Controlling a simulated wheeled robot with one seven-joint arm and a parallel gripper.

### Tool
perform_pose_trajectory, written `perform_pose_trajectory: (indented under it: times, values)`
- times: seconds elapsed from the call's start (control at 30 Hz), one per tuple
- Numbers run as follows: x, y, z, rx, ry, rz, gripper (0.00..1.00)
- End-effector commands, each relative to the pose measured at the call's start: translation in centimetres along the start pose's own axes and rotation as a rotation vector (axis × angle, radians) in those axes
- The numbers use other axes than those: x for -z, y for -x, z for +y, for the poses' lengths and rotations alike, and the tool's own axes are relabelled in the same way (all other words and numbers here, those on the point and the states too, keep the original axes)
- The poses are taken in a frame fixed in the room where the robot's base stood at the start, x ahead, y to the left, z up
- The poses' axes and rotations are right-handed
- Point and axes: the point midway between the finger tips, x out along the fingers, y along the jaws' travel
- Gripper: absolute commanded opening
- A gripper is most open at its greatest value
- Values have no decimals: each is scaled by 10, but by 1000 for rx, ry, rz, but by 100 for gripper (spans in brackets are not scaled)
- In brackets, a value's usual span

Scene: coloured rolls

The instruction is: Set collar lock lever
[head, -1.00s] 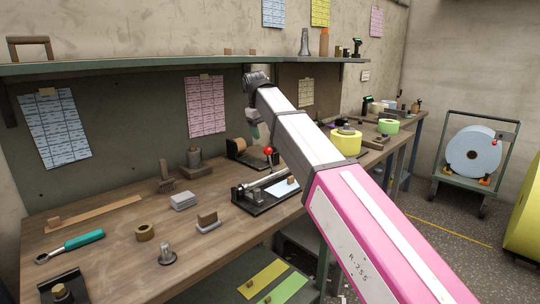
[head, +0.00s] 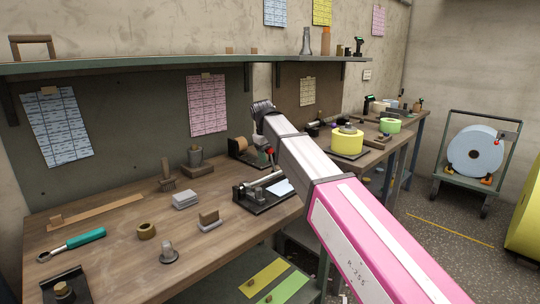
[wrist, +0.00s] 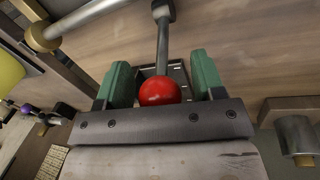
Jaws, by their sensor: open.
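The lock lever (wrist: 163,45) is a grey metal rod with a red ball knob (wrist: 158,91). In the wrist view the knob lies between the two green fingers of my gripper (wrist: 162,75), with a gap visible on each side. The gripper is open. In the head view the red knob (head: 270,152) shows only in part, beside my gripper. The fixture it belongs to has a black base (head: 262,206) and a metal shaft on the wooden bench. The shaft (wrist: 95,15) also crosses the upper left of the wrist view.
A tape stand (head: 240,146) is behind the fixture. Grey blocks (head: 185,200), a brown ring (head: 147,231) and a green-handled wrench (head: 85,238) lie to the left. A yellow roll (head: 346,141) stands on the bench to the right. Bench space between the small items is clear.

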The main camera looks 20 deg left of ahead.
Motion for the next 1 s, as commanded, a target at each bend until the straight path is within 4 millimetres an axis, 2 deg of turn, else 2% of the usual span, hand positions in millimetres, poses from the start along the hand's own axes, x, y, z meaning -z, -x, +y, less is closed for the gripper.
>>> perform_pose_trajectory:
  times: [0.07,0.2,0.23,0.27,0.67,1.0]
  values:
    - [0,0,0,0,0,0,59]
    - [0,0,0,0,0,0,14]
    - [0,0,0,0,0,0,4]
    - [0,0,0,0,0,0,0]
    - [-8,2,1,15,-15,77,0]
    - [-31,5,5,68,-67,336,0]
